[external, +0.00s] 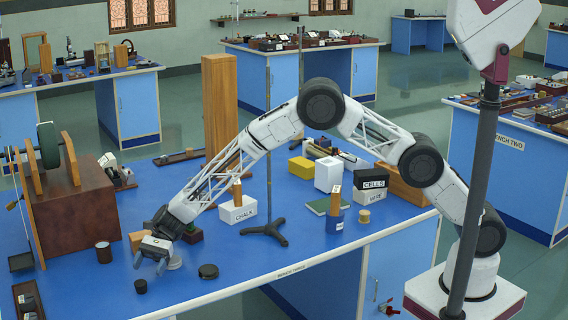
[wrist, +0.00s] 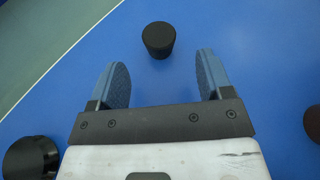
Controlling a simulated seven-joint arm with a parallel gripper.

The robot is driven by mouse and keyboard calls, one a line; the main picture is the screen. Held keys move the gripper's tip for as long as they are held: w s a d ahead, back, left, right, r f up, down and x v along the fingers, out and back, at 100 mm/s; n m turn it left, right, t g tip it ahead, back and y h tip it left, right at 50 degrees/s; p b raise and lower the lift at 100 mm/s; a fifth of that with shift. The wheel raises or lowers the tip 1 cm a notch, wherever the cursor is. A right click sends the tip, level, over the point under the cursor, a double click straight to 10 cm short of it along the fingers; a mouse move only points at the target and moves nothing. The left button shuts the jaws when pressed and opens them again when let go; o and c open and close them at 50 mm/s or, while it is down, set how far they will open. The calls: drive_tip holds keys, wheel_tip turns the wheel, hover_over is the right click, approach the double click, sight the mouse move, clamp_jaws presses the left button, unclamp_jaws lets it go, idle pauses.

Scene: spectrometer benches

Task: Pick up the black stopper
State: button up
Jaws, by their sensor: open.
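The black stopper (wrist: 158,38) stands on the blue bench top in the wrist view, ahead of my gripper (wrist: 161,72) and roughly centred between its two fingers. The fingers are apart with nothing between them; a gap of blue bench shows between them and the stopper. In the external view, the small black stopper (external: 141,286) is near the bench's front edge, just in front of my gripper (external: 149,264), which points down low over the bench.
A round black object (external: 208,271) lies to the right; a black object (wrist: 32,158) shows at the wrist view's lower left. A dark brown jar (external: 103,252) stands left of my gripper. A pale disc (external: 174,263) and wooden block (external: 138,240) are close by. The bench's front edge is near.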

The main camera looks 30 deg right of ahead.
sight(142, 280)
drive_tip(key=shift+s, duration=0.1)
drive_tip(key=shift+x, duration=2.6)
drive_tip(key=shift+f, duration=0.1)
drive_tip(key=c, duration=1)
